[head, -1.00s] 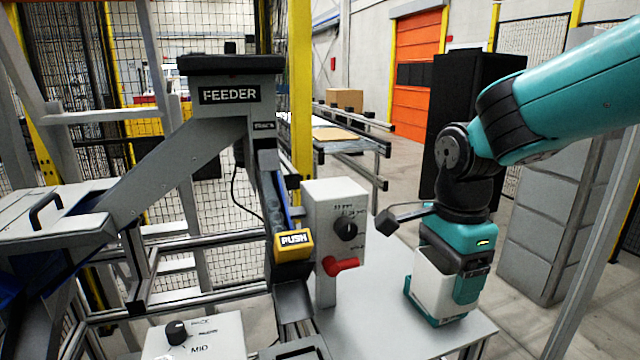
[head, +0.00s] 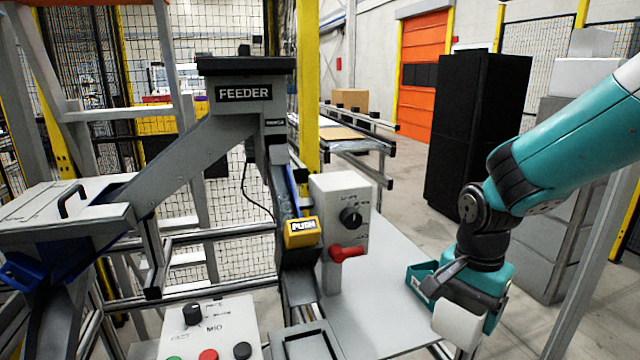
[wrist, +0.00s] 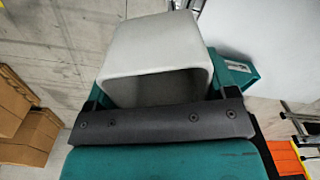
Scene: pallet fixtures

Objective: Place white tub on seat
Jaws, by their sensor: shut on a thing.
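The white tub (head: 458,326) is held in my gripper (head: 468,299) over the right front of the grey table, at the lower right of the head view. My gripper partly covers it, and it looks tilted. In the wrist view the tub (wrist: 165,55) fills the space beyond my gripper (wrist: 158,95), its hollow facing the camera. My gripper is shut on it. I cannot tell whether tub and holder touch, or which thing is the seat.
The grey table (head: 375,305) is clear left of the holder. A control box (head: 340,215) with a red handle stands there. The feeder chute (head: 270,140) with a yellow push block (head: 302,232) is farther left. A button panel (head: 210,335) and dark tray (head: 305,345) are in front.

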